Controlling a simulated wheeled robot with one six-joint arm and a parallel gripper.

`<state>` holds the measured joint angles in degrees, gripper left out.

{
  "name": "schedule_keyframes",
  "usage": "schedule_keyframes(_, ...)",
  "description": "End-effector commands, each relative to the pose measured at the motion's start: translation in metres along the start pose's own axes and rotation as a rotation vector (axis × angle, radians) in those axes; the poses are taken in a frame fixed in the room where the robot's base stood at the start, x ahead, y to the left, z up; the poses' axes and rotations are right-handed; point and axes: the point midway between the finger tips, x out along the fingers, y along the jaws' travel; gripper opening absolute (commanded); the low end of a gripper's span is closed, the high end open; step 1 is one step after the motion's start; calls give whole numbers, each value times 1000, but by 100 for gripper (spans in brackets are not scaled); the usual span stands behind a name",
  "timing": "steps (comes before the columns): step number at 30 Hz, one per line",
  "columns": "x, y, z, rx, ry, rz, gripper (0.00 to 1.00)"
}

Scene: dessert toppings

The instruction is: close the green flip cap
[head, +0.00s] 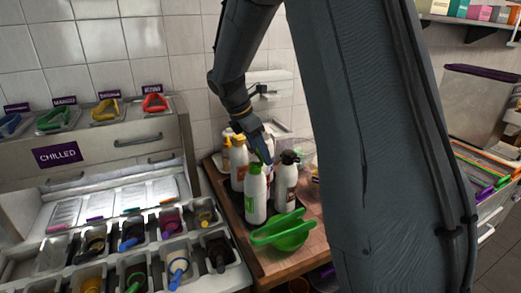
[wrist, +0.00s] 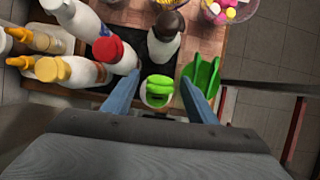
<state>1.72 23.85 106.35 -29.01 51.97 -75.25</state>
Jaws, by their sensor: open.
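A white bottle (head: 256,202) with a green flip cap (head: 254,169) stands upright at the front of the bottle group on the wooden counter. In the wrist view the green flip cap (wrist: 158,91) is seen from above, with a dark gap between its green parts; its exact lid angle is hard to tell. My gripper (wrist: 158,78) is open, its two blue fingers spread on either side of the cap with space at both sides. In the head view my gripper (head: 262,152) is just above and behind the cap, partly hidden among the bottles.
A dark-capped bottle (head: 287,182) stands close right of the green-capped one. Red-capped (wrist: 117,52) and yellow-capped (wrist: 60,70) bottles crowd the left in the wrist view. A green scoop-like utensil (head: 283,231) lies in front. Topping bins (head: 130,268) are at left.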

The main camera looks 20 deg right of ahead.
Motion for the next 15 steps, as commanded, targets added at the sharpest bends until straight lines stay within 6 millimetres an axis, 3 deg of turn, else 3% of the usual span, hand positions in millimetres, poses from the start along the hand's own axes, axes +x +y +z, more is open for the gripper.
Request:
schedule_keyframes(5, 0, 0, 0, 0, 0, 0, 52)
schedule_keyframes(12, 0, 0, 0, 0, 0, 0, 13)
schedule_keyframes(15, 0, 0, 0, 0, -1, 0, 11)
